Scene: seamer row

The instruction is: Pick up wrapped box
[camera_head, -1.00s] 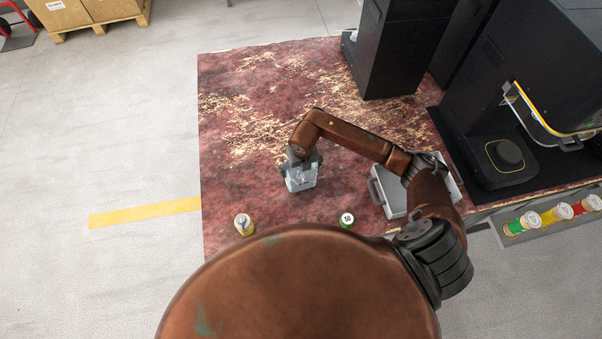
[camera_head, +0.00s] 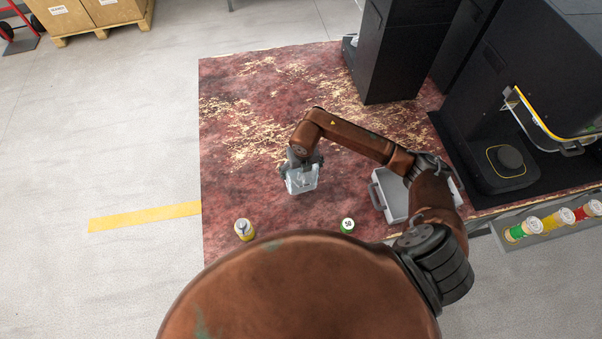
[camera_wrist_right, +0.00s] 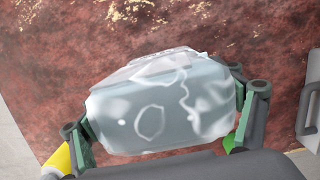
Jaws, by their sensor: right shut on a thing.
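The wrapped box (camera_head: 302,181) is a pale grey-blue block in shiny clear film. My right gripper (camera_head: 303,166) is above it, with the arm reaching in from the right. In the right wrist view the wrapped box (camera_wrist_right: 165,105) fills the middle, and the fingers of my right gripper (camera_wrist_right: 165,120) press on its left and right sides. The gripper is shut on it. I cannot tell whether the box's underside touches the table. My left gripper is not in view.
The red-brown mottled table (camera_head: 240,120) has free room left and behind the box. A grey case (camera_head: 392,198) lies right, partly under my arm. Black machines (camera_head: 410,50) stand at the back right.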

